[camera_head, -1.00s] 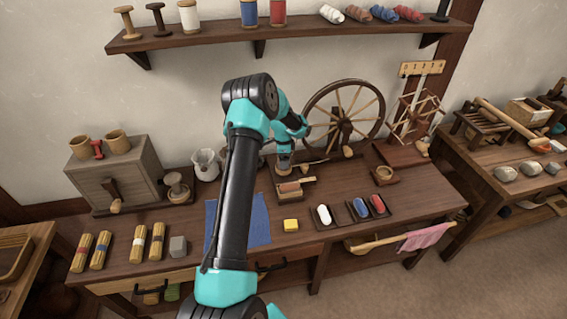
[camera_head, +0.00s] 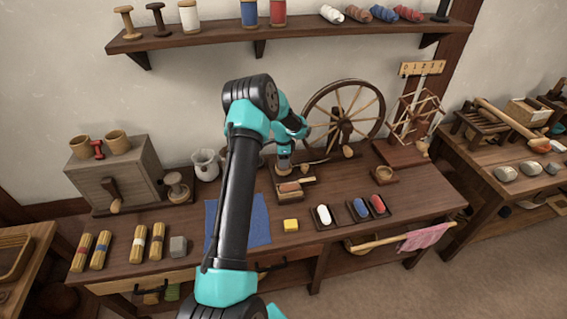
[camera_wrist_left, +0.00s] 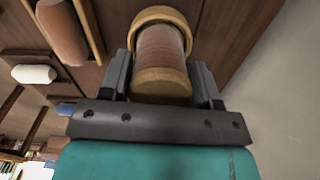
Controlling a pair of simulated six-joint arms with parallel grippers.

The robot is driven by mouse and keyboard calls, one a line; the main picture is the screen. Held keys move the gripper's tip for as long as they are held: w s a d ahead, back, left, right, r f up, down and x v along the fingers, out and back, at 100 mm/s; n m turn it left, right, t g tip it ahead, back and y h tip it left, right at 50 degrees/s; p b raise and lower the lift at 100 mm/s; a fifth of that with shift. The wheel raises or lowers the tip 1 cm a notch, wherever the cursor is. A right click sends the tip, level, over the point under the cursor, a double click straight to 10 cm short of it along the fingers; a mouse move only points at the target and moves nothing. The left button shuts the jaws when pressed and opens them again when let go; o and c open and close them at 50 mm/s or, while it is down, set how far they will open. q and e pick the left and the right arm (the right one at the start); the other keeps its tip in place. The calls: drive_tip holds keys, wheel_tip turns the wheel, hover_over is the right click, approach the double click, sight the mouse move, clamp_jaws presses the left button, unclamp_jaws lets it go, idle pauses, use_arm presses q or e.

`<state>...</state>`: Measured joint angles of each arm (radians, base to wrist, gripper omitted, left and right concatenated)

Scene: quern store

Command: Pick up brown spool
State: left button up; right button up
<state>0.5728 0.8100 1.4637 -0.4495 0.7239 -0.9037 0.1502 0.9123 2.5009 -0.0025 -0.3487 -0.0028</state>
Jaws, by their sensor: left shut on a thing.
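The brown spool (camera_wrist_left: 160,50) shows in the left wrist view, with pale wooden ends and reddish-brown thread. My left gripper (camera_wrist_left: 161,80) is shut on it, with one dark finger on each side. In the head view my left gripper (camera_head: 284,164) points down over the back of the table, left of the spinning wheel; the spool is too small and covered there to make out clearly. Whether the spool touches the table cannot be told. My right gripper is not in view.
A tray with a brown roll (camera_head: 289,187) lies just in front of the gripper. A white jug (camera_head: 205,164) stands to the left and the spinning wheel (camera_head: 343,115) to the right. A yellow block (camera_head: 290,225) and a blue cloth (camera_head: 258,222) lie nearer the front.

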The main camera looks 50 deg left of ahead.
use_arm(q)
drive_tip(key=shift+c, duration=0.9)
drive_tip(key=shift+r, duration=0.15)
drive_tip(key=shift+r, duration=0.55)
wheel_tip(320, 180, up, 2)
drive_tip(key=shift+r, duration=0.1)
drive_tip(key=s+d+r, duration=0.1)
drive_tip(key=s+d, duration=0.9)
drive_tip(key=d, duration=0.2)
drive_tip(key=shift+s+r, duration=0.25)
